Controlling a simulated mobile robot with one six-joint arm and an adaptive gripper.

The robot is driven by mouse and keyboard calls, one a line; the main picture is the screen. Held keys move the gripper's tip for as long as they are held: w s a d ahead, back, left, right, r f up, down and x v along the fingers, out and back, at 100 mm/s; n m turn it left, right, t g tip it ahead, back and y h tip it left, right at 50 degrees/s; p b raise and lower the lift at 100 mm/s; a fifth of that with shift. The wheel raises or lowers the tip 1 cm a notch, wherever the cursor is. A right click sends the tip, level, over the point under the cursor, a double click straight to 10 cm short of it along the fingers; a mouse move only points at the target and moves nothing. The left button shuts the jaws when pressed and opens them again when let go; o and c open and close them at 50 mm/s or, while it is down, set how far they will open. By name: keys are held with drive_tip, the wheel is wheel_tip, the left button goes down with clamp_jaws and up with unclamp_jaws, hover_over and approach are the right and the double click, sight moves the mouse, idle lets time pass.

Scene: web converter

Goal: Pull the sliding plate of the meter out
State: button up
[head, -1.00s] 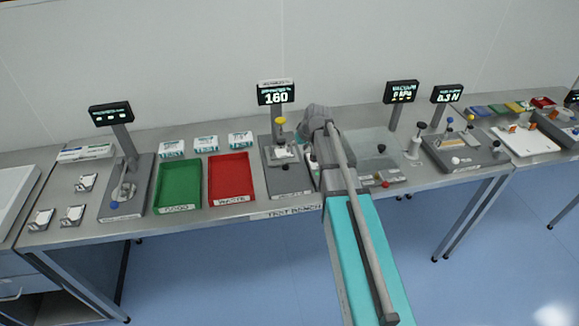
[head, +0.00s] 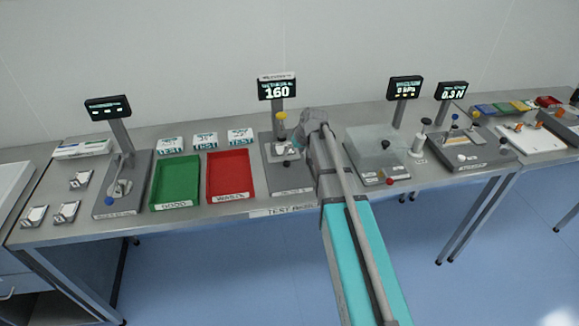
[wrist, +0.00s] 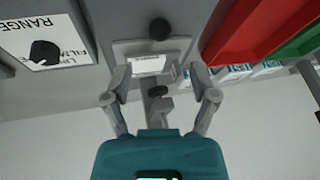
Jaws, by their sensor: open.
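The meter (head: 290,182) has a dark grey base, an upright with a yellow knob and a display reading 160. Its pale sliding plate (wrist: 122,47) shows in the wrist view, with a dark knob (wrist: 159,28) and a white labelled piece (wrist: 148,65) on it. My gripper (wrist: 158,78) is open, its two fingers apart on either side of the white piece's near end. Nothing is visibly held. In the head view my arm partly hides the gripper and the meter's right side.
A red tray (head: 250,192) and a green tray (head: 158,203) stand left of the meter. A grey device with a clear cover (head: 372,139) stands right of my arm. A white labelled panel (wrist: 62,22) shows at upper left in the wrist view.

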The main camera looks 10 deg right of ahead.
sight(288, 161)
drive_tip(key=shift+b+x, duration=3.45)
drive_tip(key=shift+x, duration=0.7)
clamp_jaws()
